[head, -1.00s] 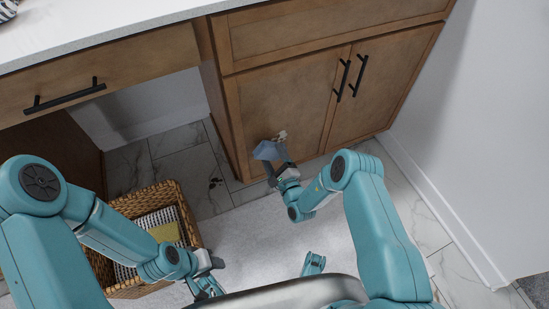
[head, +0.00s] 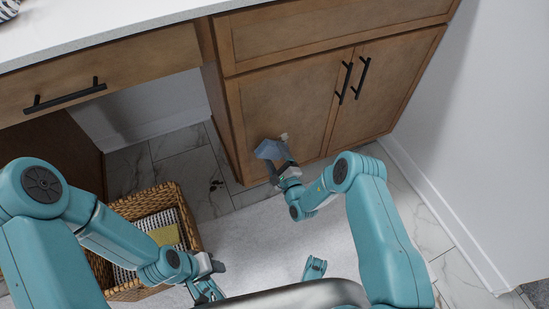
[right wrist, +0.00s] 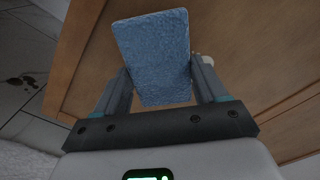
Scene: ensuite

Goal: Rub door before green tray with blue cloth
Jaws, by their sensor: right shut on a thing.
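The blue cloth (head: 269,149) is a folded block in my right gripper (head: 279,170), against or very close to the lower part of the left cabinet door (head: 285,100). In the right wrist view the cloth (right wrist: 155,55) sits between the two fingers of the right gripper (right wrist: 158,85), with the wooden door behind it. A small pale mark (head: 284,136) shows on the door just right of the cloth. My left gripper (head: 208,282) hangs low beside the basket; its jaw opening is unclear. No green tray is visible.
A wicker basket (head: 188,222) with a checked cloth and a yellow-green item (head: 164,235) stands on the left. Dark spots (head: 216,184) mark the floor tiles. Black handles (head: 345,83) stick out from the doors. A white wall (head: 480,130) closes the right side.

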